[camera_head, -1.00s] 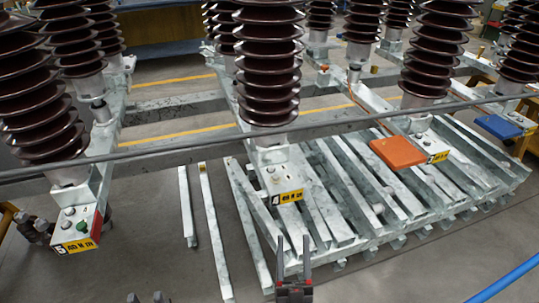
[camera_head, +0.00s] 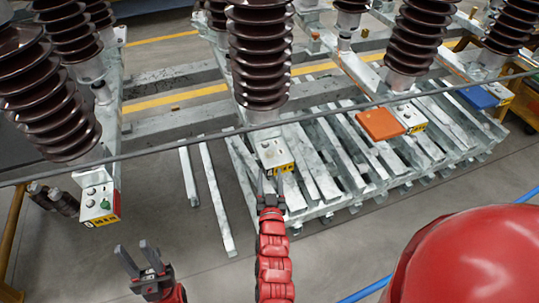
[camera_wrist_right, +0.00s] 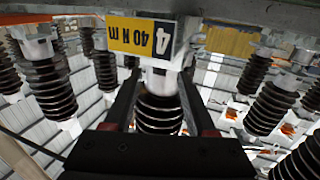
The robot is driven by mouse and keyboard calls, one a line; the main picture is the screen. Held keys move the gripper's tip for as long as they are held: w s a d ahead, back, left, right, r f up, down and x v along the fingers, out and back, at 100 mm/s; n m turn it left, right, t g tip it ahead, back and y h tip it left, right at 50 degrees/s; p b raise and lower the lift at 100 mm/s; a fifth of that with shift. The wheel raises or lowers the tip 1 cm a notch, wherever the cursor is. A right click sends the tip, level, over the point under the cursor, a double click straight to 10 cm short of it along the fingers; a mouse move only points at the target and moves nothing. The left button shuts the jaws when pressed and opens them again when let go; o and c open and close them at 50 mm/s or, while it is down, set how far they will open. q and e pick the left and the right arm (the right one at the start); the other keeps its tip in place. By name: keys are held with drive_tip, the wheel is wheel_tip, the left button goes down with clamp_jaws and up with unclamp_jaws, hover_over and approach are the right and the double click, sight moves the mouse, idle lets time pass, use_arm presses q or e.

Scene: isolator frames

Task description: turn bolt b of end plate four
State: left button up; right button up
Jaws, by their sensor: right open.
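End plate four (camera_head: 271,152) is a pale metal plate at the foot of the middle brown insulator, with a yellow and black label (camera_head: 281,170) on its front. Small bolt heads show on its top, but I cannot read which is b. My right gripper (camera_head: 269,184) is open and empty, just in front of and below the label. In the right wrist view the label (camera_wrist_right: 142,36) reads 4 and 40 N m, upside down, beyond the open fingers (camera_wrist_right: 160,112). My left gripper (camera_head: 137,256) is open and empty at the lower left, away from the plates.
Plate five (camera_head: 99,203), with a green bolt, stands at the left. An orange block (camera_head: 380,124) rests beside another labelled plate at the right, and a blue one (camera_head: 478,96) lies further right. A dark bar (camera_head: 180,146) crosses before the insulators. Metal beams lie below.

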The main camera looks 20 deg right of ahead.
sight(270, 155)
drive_tip(key=x, duration=0.8)
drive_tip(key=shift+c, duration=0.3)
clamp_jaws()
